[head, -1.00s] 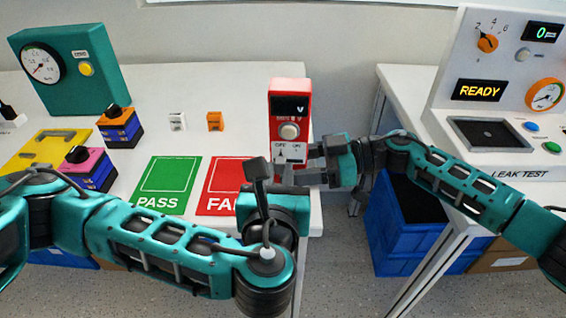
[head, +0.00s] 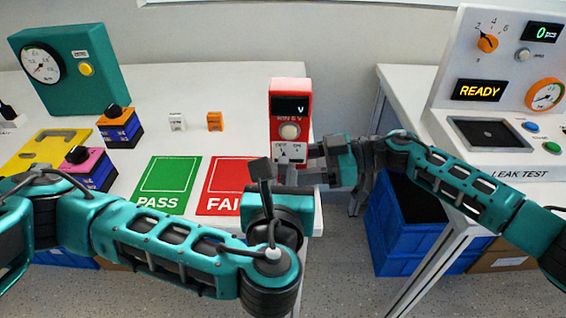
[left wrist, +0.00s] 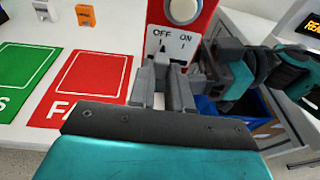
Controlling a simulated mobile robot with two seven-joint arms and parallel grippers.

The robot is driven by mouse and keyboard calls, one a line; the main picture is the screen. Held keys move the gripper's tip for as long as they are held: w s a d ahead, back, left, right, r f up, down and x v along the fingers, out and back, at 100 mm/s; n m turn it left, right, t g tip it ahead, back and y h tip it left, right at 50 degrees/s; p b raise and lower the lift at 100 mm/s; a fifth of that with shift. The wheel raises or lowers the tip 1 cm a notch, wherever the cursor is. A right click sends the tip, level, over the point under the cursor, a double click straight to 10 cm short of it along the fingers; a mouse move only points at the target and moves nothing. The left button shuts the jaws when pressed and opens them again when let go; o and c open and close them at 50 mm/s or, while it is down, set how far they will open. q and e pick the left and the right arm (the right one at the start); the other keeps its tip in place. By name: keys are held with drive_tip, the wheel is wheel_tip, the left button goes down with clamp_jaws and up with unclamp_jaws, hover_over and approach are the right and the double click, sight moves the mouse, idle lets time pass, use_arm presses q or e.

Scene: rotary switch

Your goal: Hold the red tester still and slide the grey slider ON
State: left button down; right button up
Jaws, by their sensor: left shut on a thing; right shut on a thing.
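The red tester (head: 290,92) stands upright at the table's right edge, with a dark display, a round knob and a pale OFF/ON plate low on its front. It also shows in the left wrist view (left wrist: 205,18). My left gripper (left wrist: 166,72) is in front of the plate, shut on the small grey slider, which its fingers mostly hide. The slider looks to be nearer the OFF mark, but its exact position is hard to tell. My right gripper (head: 308,164) comes from the right and is shut on the tester's lower body.
Green PASS (head: 168,184) and red FAIL (head: 222,182) mats lie left of the tester. Small white (head: 177,122) and orange (head: 214,122) parts stand behind them. A gap separates this table from the leak-test bench (head: 500,170); a blue crate (head: 412,235) sits below.

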use_arm(q)
drive_tip(key=shift+s+d, duration=0.1)
drive_tip(key=shift+d, duration=0.9)
drive_tip(key=c, duration=1.1)
unclamp_jaws()
drive_tip(key=shift+s+a+r, duration=0.1)
drive_tip(key=shift+s+r, duration=0.05)
drive_tip(key=shift+s, duration=0.65)
drive_tip(key=shift+s+a+r, duration=0.1)
drive_tip(key=shift+s+r, duration=0.1)
drive_tip(key=shift+s, duration=0.65)
drive_tip(key=shift+s+r, duration=0.15)
drive_tip(key=shift+s, duration=0.65)
use_arm(e)
drive_tip(key=o, duration=1.1)
drive_tip(key=shift+o, duration=0.2)
